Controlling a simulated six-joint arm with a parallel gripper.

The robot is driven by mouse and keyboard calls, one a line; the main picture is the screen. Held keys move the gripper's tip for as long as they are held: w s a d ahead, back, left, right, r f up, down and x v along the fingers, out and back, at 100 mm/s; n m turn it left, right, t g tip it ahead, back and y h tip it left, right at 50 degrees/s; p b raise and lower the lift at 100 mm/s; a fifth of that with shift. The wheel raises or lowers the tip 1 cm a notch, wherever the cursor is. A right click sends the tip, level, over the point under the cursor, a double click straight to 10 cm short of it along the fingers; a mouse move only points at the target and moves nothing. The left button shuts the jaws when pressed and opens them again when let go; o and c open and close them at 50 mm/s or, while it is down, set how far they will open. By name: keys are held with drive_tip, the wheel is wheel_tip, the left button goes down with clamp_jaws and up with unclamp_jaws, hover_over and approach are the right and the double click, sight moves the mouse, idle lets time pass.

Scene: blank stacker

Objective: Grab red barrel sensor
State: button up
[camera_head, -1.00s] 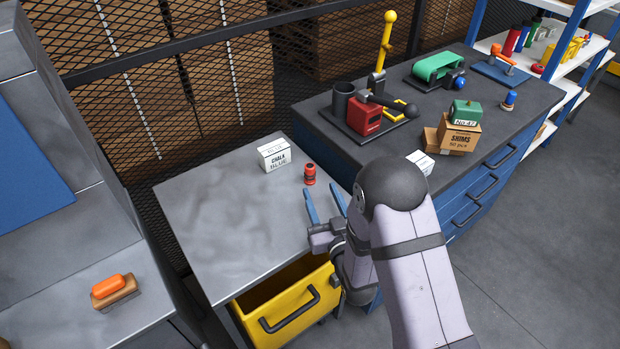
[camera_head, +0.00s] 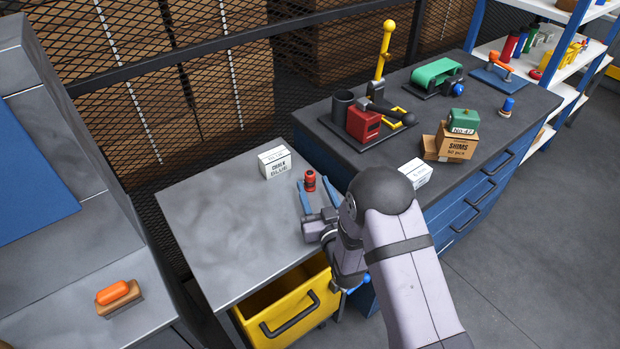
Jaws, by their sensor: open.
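The red barrel sensor (camera_head: 310,181) is a small red cylinder with dark bands. It stands upright on the grey bench top (camera_head: 215,228), near its right edge. My gripper (camera_head: 314,187) has two blue fingers spread apart. Their tips lie around the sensor, one to its left and one to its right, with a gap on the right side. I cannot tell how high the fingers are above the bench or whether either touches the sensor.
A white chalk box (camera_head: 276,162) stands just left of the sensor. A yellow drawer (camera_head: 290,315) hangs open below the bench front. The dark cabinet top (camera_head: 340,140) to the right carries a red press (camera_head: 363,124) and a white box (camera_head: 415,172). The bench's left part is clear.

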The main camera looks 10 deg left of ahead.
drive_tip(key=shift+x, duration=0.95)
drive_tip(key=shift+c, duration=0.7)
clamp_jaws()
drive_tip(key=shift+r, duration=0.15)
wheel_tip(320, 180, up, 10)
drive_tip(key=shift+f+b, duration=0.2)
drive_tip(key=shift+b, duration=0.15)
